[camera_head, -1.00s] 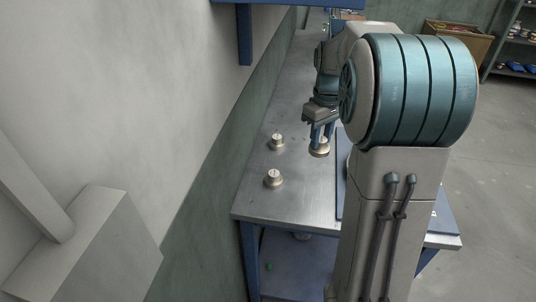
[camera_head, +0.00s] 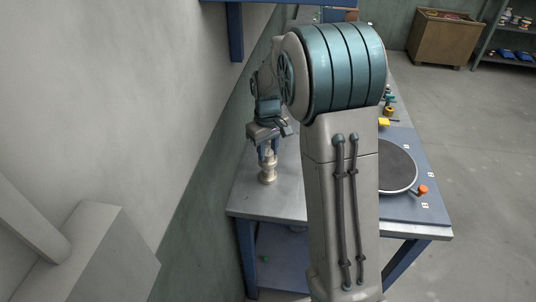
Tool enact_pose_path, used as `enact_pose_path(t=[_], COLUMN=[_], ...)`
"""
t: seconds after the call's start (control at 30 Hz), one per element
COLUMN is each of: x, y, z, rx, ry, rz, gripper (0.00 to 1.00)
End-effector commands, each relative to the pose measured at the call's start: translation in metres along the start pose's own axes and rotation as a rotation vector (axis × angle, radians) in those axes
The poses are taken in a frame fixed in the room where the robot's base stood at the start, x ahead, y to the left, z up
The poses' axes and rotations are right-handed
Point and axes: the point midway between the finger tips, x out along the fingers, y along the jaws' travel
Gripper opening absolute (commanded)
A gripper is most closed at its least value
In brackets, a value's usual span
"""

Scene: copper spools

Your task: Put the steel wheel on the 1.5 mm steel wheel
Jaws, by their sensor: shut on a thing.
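My gripper (camera_head: 268,157) is at the left part of the steel bench, pointing down and shut on a small pale steel wheel (camera_head: 269,167). The held wheel is right above another pale steel wheel (camera_head: 267,180) that stands on the bench near its front left end. The two look like one upright column; I cannot tell whether they touch. Any size marking is too small to read. The second bench wheel, seen farther back earlier, is not visible now, seemingly hidden behind my gripper.
The steel bench (camera_head: 245,202) runs along the wall on the left. A blue-grey panel with a dark round disc (camera_head: 397,167) and an orange knob (camera_head: 422,189) lies at right. Small yellow items (camera_head: 384,122) lie behind it. Bare bench surrounds the wheels' front side.

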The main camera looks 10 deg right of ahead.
Motion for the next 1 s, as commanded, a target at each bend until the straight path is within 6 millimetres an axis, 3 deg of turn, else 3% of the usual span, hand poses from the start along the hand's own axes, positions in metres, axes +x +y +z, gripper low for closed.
enact_pose_path(t=[0.2, 0.57, 0.6, 0.67, 1.0], x=[0.024, 0.029, 0.028, 0.028, 0.024], y=[0.000, 0.000, 0.000, 0.000, 0.000], z=[0.001, 0.000, 0.001, 0.001, 0.001], rx=[0.001, 0.000, 0.000, 0.000, 0.000], ry=[-0.001, 0.000, 0.000, -0.001, 0.000], rz=[-0.001, 0.000, 0.000, 0.000, 0.000], gripper=[0.05, 0.05, 0.39, 0.53, 0.53])
